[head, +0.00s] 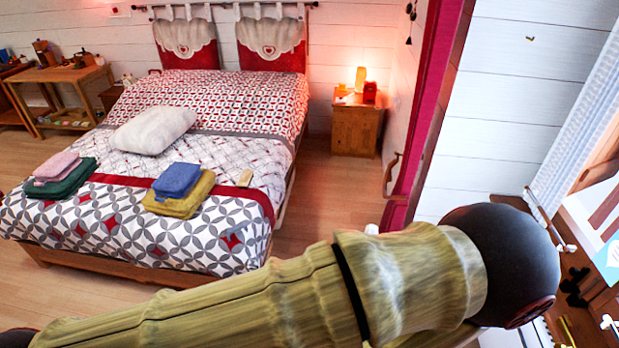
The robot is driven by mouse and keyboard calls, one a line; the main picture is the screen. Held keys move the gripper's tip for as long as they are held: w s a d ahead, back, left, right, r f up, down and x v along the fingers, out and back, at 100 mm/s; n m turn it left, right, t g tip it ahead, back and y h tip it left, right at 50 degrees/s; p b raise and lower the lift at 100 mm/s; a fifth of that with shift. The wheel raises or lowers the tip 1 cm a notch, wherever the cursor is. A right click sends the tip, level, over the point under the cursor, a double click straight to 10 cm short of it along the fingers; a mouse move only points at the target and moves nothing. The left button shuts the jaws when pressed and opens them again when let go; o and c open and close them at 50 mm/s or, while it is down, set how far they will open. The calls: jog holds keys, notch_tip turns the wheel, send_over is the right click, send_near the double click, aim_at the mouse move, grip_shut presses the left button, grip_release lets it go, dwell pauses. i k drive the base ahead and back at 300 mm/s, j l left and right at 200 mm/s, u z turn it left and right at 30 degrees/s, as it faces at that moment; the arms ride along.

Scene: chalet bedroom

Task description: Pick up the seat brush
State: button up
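I cannot make out the seat brush for certain. A small tan block-like object (245,178) lies near the right edge of the bed and is too small to identify. A slim wooden piece (541,211) shows at the right, partly behind the dark round joint of my arm, and I cannot tell what it is. My arm crosses the foreground from lower left to right and hides the floor behind it. My gripper is not visible in the head view.
A bed (225,262) fills the left, with a white pillow (153,130), pink-and-green towels (62,176) and blue-and-yellow towels (179,188). A wooden nightstand (355,130) holds a lit lamp (361,79). Cluttered dark furniture (580,262) stands at right. Floor (330,195) beside the bed is clear.

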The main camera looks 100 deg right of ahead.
aim_at(246, 179)
jog(key=z, duration=3)
jog(key=i+j+z, duration=0.25)
jog(key=j, duration=0.35)
jog(key=j+z, duration=0.2)
jog(key=j, duration=0.4)
jog(key=i+j+z, duration=0.1)
jog(key=j+z, duration=0.15)
jog(key=j, duration=0.45)
jog(key=i+j+z, duration=0.4)
jog(key=i+j, duration=0.15)
jog(key=i+j+z, duration=0.4)
jog(key=j, duration=0.3)
jog(key=i, duration=0.1)
